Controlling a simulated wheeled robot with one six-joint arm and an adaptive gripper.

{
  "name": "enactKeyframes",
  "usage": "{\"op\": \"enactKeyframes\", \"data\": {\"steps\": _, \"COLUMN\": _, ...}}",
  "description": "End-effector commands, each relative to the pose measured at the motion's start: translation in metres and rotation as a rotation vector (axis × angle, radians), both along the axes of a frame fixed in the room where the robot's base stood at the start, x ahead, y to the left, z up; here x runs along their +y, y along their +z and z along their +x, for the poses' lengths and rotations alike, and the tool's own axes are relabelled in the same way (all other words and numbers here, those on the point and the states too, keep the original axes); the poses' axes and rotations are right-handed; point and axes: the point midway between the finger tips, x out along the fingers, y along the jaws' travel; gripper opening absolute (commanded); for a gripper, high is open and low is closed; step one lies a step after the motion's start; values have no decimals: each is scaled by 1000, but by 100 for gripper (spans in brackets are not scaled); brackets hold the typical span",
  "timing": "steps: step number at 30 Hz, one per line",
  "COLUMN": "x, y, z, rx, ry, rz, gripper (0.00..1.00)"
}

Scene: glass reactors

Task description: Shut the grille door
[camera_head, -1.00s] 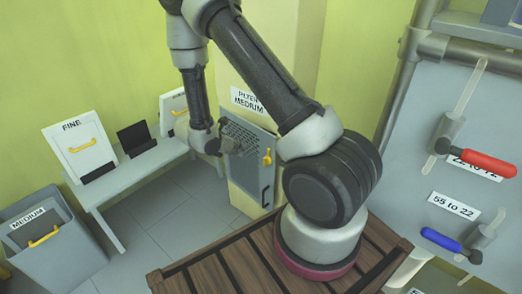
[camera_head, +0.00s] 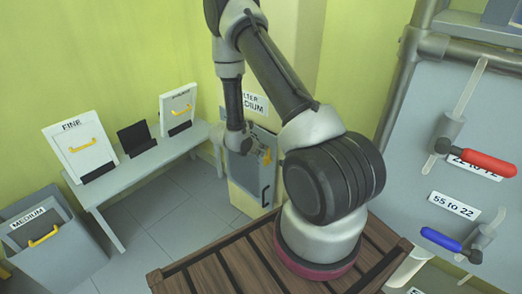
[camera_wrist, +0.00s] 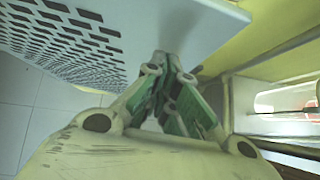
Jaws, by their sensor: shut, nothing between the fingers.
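The grille door (camera_head: 252,184) is a grey panel low on the cream housing, with a black handle on its lower part. My gripper (camera_head: 260,153) is at the door's upper right, near a yellow part. In the wrist view its fingers (camera_wrist: 168,70) are together and empty, close to the panel's edge; contact is unclear. How far the door stands open is hard to tell.
A grey bench (camera_head: 148,170) on the left bears a FINE panel (camera_head: 80,152) and another white panel (camera_head: 178,108). A grey bin (camera_head: 50,245) holds a MEDIUM panel. Red (camera_head: 488,163) and blue (camera_head: 440,239) valve levers stand right. Floor between bench and housing is free.

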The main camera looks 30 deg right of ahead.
Motion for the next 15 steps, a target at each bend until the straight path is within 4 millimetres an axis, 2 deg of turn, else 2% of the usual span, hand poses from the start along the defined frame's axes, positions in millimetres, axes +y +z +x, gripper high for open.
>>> {"op": "enactKeyframes", "data": {"steps": 11, "x": -3, "y": 0, "z": 1, "rx": 0, "ry": 0, "rz": 0, "gripper": 0}}
{"op": "enactKeyframes", "data": {"steps": 15, "x": -24, "y": 0, "z": 4, "rx": 1, "ry": -4, "rz": 0, "gripper": 0}}
